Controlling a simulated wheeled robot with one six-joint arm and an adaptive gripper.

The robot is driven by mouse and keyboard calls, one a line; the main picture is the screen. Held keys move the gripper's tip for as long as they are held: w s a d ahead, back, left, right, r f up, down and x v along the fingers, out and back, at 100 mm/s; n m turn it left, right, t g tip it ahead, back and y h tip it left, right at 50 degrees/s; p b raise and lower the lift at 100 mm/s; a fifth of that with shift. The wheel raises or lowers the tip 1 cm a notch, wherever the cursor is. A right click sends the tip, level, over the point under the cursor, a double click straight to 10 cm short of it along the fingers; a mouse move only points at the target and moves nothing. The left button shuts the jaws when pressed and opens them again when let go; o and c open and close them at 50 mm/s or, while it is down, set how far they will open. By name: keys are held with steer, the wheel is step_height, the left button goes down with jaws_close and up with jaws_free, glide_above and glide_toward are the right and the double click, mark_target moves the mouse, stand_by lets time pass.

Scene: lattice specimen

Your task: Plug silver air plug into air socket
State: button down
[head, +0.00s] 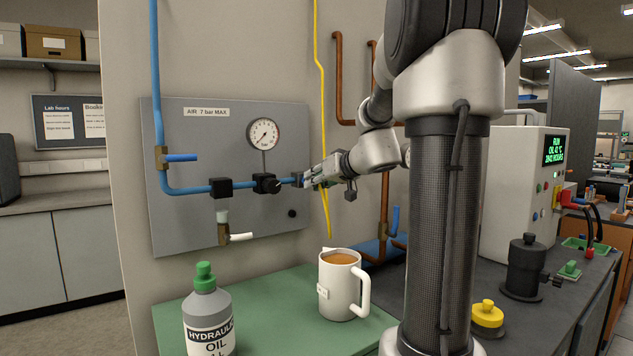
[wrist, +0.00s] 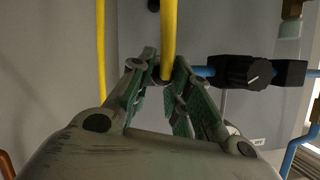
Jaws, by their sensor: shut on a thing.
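The silver air plug is mostly hidden between my fingers; in the wrist view a yellow hose (wrist: 168,40) runs from between them. My gripper (head: 308,180) is shut on it in front of the grey air panel (head: 180,125); the fingertips show in the wrist view (wrist: 163,72). The air socket (head: 297,178), a small blue end on the pipe right of the black regulator (head: 265,183), is right beside my fingertips. In the wrist view the blue line (wrist: 204,71) reaches my fingers. I cannot tell whether plug and socket touch or are joined.
A round gauge (head: 263,134) sits above the regulator. A black knob (head: 292,213) is on the panel below. A white mug (head: 341,285) of brown drink and a hydraulic oil bottle (head: 208,315) stand on the green mat (head: 265,305). Copper pipes (head: 338,80) run right of the panel.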

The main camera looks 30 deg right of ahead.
stand_by(0.4)
steer(key=c, duration=0.8)
jaws_free()
steer(key=shift+o, duration=0.2)
steer(key=shift+v, duration=2.45)
steer(key=v, duration=1.2)
